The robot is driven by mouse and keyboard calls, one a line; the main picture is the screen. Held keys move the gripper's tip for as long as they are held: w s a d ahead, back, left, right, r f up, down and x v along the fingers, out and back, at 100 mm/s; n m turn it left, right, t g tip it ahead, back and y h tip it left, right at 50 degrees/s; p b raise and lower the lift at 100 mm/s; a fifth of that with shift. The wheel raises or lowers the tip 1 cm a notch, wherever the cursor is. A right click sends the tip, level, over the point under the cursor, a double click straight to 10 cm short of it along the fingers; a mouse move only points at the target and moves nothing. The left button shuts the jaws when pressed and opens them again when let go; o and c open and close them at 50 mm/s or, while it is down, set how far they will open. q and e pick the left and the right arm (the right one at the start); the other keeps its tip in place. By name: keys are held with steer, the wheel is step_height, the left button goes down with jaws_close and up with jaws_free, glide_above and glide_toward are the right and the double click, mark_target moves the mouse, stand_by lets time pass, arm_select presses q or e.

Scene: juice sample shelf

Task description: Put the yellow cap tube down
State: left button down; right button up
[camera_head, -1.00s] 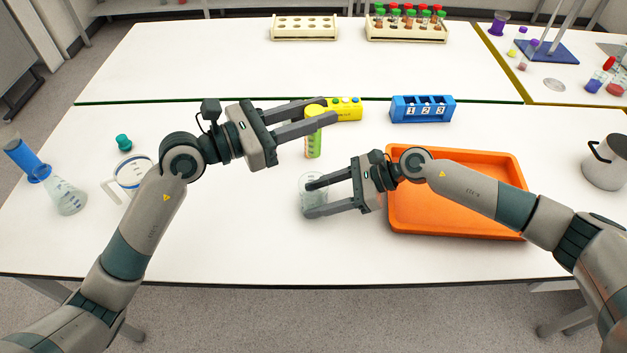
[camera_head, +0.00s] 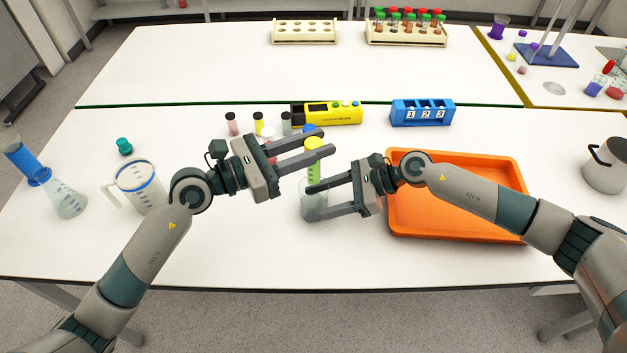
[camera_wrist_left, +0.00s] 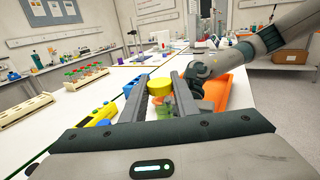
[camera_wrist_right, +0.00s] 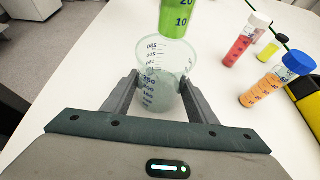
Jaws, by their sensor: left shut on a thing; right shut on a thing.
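My left gripper (camera_head: 318,141) is shut on the yellow cap tube (camera_head: 314,157), which is upright and holds green liquid. The yellow cap shows between the fingers in the left wrist view (camera_wrist_left: 159,86). My right gripper (camera_head: 312,200) is shut on a clear beaker (camera_head: 309,205) standing on the table. In the right wrist view, the tube's green lower end (camera_wrist_right: 178,20) hangs close to the beaker rim (camera_wrist_right: 166,48). I cannot tell whether its tip is inside the rim. The left gripper partly hides the tube's upper part in the head view.
Several small capped tubes (camera_head: 233,124) stand behind the left gripper, one with a blue cap (camera_wrist_right: 299,62). A yellow device (camera_head: 335,114) and blue numbered rack (camera_head: 422,110) stand behind. An orange tray (camera_head: 455,226) is at right; a jug (camera_head: 138,186) is at left. The front table is clear.

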mark_target(314, 182)
arm_select(q)
step_height(314, 182, down, 7)
steer(key=shift+f, duration=0.1)
steer(key=shift+f, duration=0.1)
stand_by(0.3)
steer(key=shift+f, duration=1.8)
steer(key=shift+f, duration=0.15)
steer(key=c, duration=1.4)
jaws_free()
steer(key=v, duration=1.2)
